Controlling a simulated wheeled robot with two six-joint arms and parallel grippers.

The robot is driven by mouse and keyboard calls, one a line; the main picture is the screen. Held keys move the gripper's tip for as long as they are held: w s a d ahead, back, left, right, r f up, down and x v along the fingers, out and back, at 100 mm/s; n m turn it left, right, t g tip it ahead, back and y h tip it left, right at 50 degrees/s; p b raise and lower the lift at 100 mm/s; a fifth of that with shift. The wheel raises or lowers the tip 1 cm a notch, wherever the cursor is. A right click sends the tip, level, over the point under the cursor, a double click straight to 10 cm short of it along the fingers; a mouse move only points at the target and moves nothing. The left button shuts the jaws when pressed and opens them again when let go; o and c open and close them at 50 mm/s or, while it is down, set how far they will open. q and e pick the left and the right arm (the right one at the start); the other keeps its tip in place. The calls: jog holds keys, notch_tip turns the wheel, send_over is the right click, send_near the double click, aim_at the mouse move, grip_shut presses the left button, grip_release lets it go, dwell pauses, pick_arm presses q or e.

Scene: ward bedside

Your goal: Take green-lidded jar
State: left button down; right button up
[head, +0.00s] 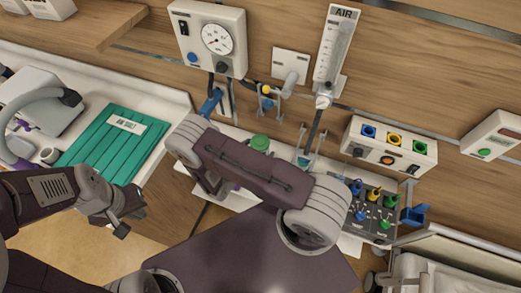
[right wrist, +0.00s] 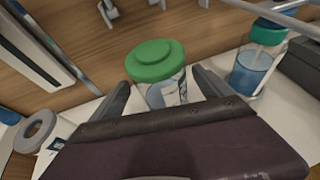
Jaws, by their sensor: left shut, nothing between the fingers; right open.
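The green-lidded jar is clear, with its wide green lid (head: 260,143) showing past my right arm in the head view; the arm hides most of its body. In the right wrist view the jar (right wrist: 157,60) stands upright, straight ahead between the two fingers of my right gripper (right wrist: 163,82). That gripper is open, one finger on each side of the jar; I cannot tell if either touches it. The housing hides the jar's base. My left gripper (head: 124,214) is shut and empty, left of the jar, near the green folder.
A jar of blue liquid (right wrist: 250,75) stands close on the right in the right wrist view. A grey ring-ended item (right wrist: 38,130) is at the left. The green folder (head: 105,150) lies on the left counter. A gauge box (head: 205,40) and a flowmeter (head: 332,55) hang on the wall behind.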

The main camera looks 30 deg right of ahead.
aim_at(264, 137)
jog(key=x, duration=0.1)
jog(key=p+x, duration=0.1)
jog(key=x, duration=0.2)
jog(key=shift+s+d+r, duration=0.1)
jog(key=shift+d+r, duration=0.05)
jog(key=shift+r, duration=0.15)
jog(key=shift+d+f, duration=0.15)
jog(key=shift+f, duration=0.05)
pick_arm(q)
notch_tip(264, 137, up, 2)
jog(key=shift+a+r, duration=0.1)
pick_arm(e)
jog(key=c, duration=1.9)
pick_arm(q)
jog(key=shift+f+b, duration=0.45)
jog(key=shift+f, duration=0.25)
pick_arm(e)
notch_tip(264, 137, up, 10)
jog(key=shift+r, duration=0.1)
